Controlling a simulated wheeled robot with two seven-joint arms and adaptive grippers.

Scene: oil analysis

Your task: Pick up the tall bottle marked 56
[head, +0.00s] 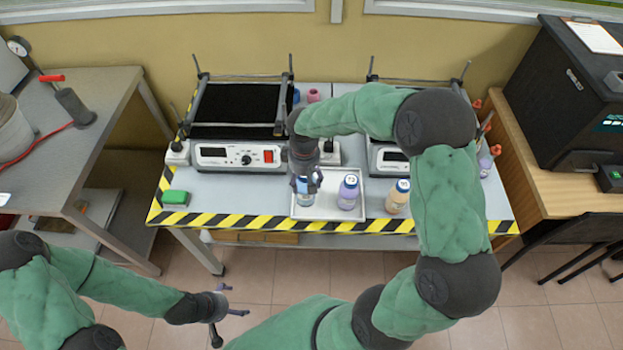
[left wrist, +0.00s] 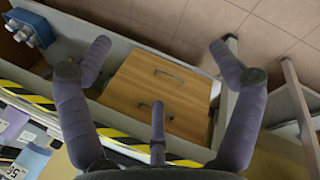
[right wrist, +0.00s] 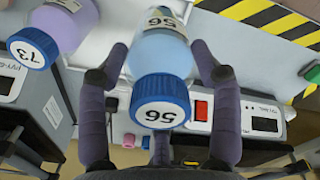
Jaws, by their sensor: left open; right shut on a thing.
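The bottle marked 56 (right wrist: 160,60) is pale blue with a blue cap that reads 56. In the head view the bottle (head: 304,197) is at the left part of the white tray (head: 325,213), partly hidden by my right gripper (head: 306,181). In the right wrist view my right gripper (right wrist: 160,85) is shut on it, with fingers on both sides. I cannot tell if the bottle is clear of the tray. My left gripper (head: 228,306) is open and empty, low in front of the table. Its fingers also show spread in the left wrist view (left wrist: 152,65).
A purple bottle marked 73 (head: 348,194) stands in the tray to the right. A yellowish bottle (head: 398,197) stands right of the tray. Two hot-plate devices (head: 238,157) are behind. A green block (head: 175,198) lies at the front left. Striped tape (head: 240,220) marks the table's front edge.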

